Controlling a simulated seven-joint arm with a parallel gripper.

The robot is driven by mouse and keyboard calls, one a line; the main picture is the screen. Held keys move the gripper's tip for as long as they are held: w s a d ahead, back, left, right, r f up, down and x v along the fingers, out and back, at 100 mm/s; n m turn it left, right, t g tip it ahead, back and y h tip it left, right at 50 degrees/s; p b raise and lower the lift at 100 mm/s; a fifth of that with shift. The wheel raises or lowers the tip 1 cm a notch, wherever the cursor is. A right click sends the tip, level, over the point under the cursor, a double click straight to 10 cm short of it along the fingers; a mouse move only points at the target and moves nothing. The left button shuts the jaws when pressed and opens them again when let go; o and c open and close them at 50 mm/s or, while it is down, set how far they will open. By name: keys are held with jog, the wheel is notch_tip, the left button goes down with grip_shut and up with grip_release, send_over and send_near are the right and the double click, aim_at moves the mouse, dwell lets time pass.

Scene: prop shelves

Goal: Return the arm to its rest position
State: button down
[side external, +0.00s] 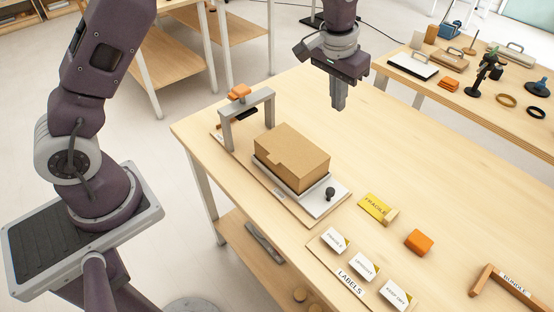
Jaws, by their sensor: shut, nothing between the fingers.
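My gripper (338,103) hangs above the far part of the wooden table (390,140), pointing down. Its fingers are together with nothing between them. It is apart from everything on the table. A brown cardboard box (292,157) sits on a grey plate on a wooden board, in front of and left of my gripper. A grey arch-shaped frame (226,133) with an orange piece on top stands at the board's left end. A black knob (330,193) stands at its right end.
A yellow "FRAGILE" piece (376,207), an orange block (418,241), a "LABELS" board (350,281) with white cards and a "BUNDLE" holder (508,283) lie at the front right. A second table (448,100) with tools stands behind. The table right of my gripper is clear.

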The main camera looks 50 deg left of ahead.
jog(key=s+a+r+t, duration=0.2)
jog(key=s+a+r, duration=0.2)
jog(key=s+r, duration=1.05)
jog(key=s+a+f+t, duration=0.1)
jog(key=s, duration=1.8)
jog(key=shift+s+a+f, duration=0.15)
jog(key=shift+s+a, duration=0.05)
jog(key=shift+a, duration=0.1)
